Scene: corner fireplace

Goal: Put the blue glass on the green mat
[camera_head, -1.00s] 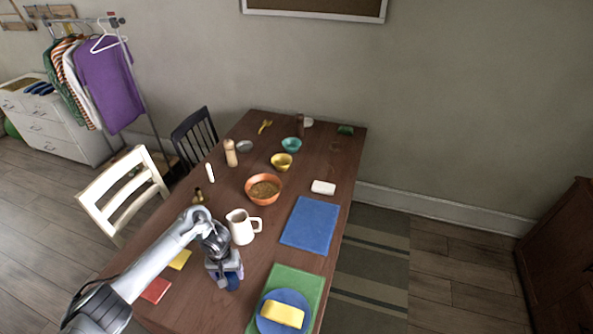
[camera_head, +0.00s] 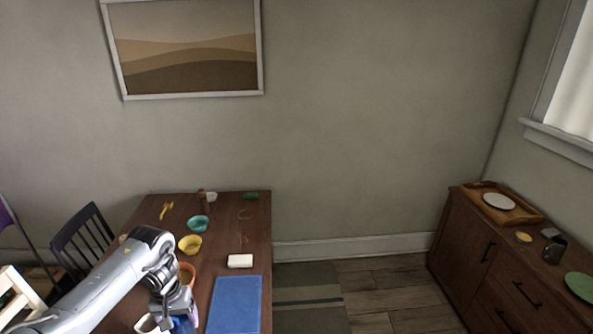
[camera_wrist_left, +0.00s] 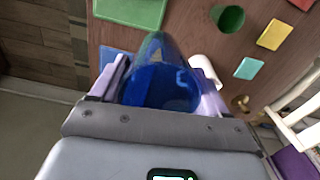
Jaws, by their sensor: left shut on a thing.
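The blue glass (camera_wrist_left: 160,88) is held between the fingers of my left gripper (camera_wrist_left: 160,80), which is shut on it. In the head view my left gripper (camera_head: 182,318) is at the bottom edge, over the table and left of the blue mat; the blue glass shows only partly there. The green mat (camera_wrist_left: 130,10) shows in part at the top of the left wrist view, apart from the glass; it is out of the head view. My right gripper is not in view.
A white pitcher (camera_head: 146,324) stands close left of the gripper, an orange bowl (camera_head: 187,272) just behind it. The blue mat (camera_head: 235,304) looks bare. In the wrist view, yellow (camera_wrist_left: 274,35) and teal (camera_wrist_left: 248,68) squares and a green round item (camera_wrist_left: 228,18) lie right.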

